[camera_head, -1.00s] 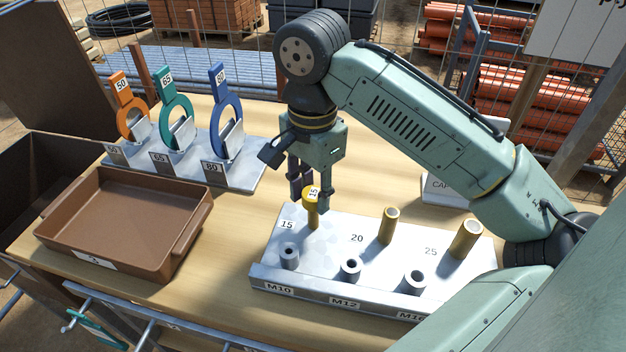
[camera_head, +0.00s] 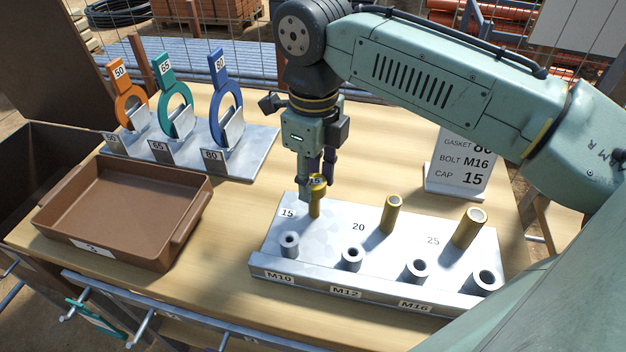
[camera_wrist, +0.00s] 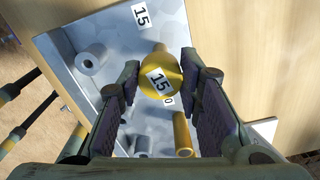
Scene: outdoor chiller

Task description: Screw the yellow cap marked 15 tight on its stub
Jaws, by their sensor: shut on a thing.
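The yellow cap marked 15 (camera_head: 317,182) sits at the top of its stub (camera_head: 315,208), at the back left of the grey metal block (camera_head: 347,222). My gripper (camera_head: 318,178) points down over it and is shut on the cap. In the wrist view the cap (camera_wrist: 160,82) shows its 15 label between my two fingers (camera_wrist: 160,80), one on each side. The 15 label on the block is turned differently from the one on the cap. The cap looks upright and in line with the stub. How far its thread is engaged cannot be seen.
Yellow-topped stubs for 20 (camera_head: 391,214) and 25 (camera_head: 468,228) stand to the right. Several grey sockets line the block's front. A sign (camera_head: 465,165) reads CAP 15. A brown tray (camera_head: 60,215) and a rack of coloured rings (camera_head: 255,150) lie left.

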